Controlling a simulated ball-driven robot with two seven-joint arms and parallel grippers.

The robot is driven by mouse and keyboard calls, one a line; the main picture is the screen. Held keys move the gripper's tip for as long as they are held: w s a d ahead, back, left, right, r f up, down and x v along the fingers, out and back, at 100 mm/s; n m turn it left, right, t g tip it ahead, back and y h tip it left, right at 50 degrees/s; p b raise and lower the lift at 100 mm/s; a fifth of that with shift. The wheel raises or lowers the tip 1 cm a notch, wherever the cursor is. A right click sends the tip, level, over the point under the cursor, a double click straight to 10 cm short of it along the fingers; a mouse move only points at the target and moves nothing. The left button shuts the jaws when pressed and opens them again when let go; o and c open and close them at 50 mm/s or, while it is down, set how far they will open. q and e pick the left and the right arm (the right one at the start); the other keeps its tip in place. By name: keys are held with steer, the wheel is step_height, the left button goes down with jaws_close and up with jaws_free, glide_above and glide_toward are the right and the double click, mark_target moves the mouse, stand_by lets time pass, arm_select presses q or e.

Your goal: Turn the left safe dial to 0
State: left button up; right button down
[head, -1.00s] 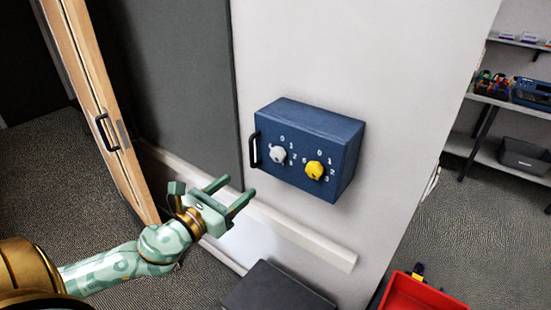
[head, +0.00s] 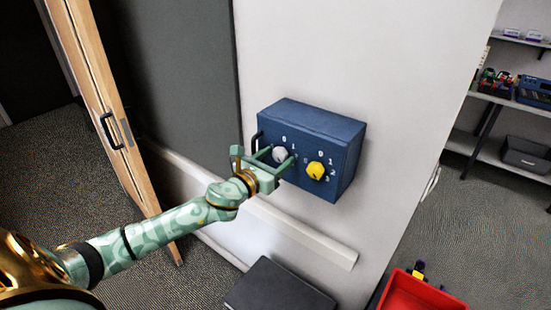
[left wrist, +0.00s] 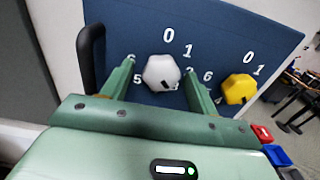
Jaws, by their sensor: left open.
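The blue safe (head: 312,120) is mounted on the white wall. Its left dial (head: 280,154) is light grey, and its right dial (head: 315,171) is yellow. My left gripper (head: 273,152) is open at the safe's front, its fingers on either side of the grey dial. In the left wrist view the grey dial (left wrist: 161,72) sits between the two spread fingertips, apart from both. The digits 0 and 1 show above it; others around it are partly covered by the fingers. The yellow dial (left wrist: 239,89) is right of the right finger. My right gripper is not in view.
The safe's black handle (left wrist: 88,55) is close to the left finger. A wooden door (head: 100,110) stands at the left. A dark box (head: 278,287) and a red bin (head: 420,292) are below. Shelves (head: 510,150) stand at the far right.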

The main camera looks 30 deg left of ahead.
arm_select(q)
steer(key=c, duration=1)
